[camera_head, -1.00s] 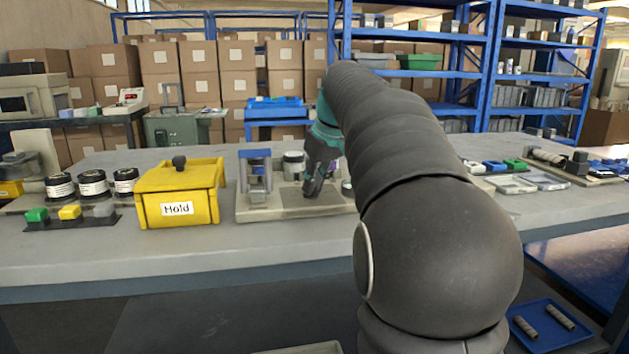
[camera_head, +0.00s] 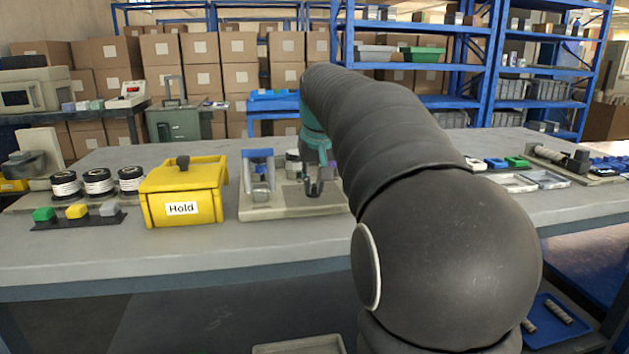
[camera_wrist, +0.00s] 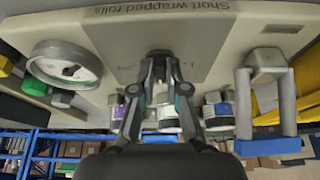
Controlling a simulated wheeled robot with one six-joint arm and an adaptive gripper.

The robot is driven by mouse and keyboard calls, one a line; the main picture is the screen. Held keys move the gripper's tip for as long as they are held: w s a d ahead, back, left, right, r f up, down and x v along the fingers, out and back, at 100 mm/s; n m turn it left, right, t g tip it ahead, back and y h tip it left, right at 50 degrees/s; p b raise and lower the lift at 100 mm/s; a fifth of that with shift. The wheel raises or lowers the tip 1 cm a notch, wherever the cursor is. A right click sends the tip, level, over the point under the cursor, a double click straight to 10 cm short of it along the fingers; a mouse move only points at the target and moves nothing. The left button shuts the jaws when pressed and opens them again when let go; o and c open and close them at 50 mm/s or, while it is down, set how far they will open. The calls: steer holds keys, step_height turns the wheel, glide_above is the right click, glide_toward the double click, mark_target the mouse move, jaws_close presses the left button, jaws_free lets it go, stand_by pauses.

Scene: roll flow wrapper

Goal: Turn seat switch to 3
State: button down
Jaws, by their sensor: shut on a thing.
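My gripper (camera_head: 315,190) is over the pale machine base (camera_head: 285,211) in the head view, pointing down. In the wrist view my gripper (camera_wrist: 160,62) has its fingertips drawn together on a small dark knob (camera_wrist: 159,53), which looks like the seat switch. The fingers cover most of it. Faint marks show on the pale plate beside it, but I cannot read which number it points to. In the head view the switch is hidden by the gripper.
A grey frame with a blue bar (camera_head: 257,175) stands left of my gripper. A yellow "Hold" box (camera_head: 182,192) stands farther left. Several small jars are behind the fingers.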

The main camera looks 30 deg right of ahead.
steer(key=c, duration=1.2)
jaws_free()
steer(key=v, duration=1.2)
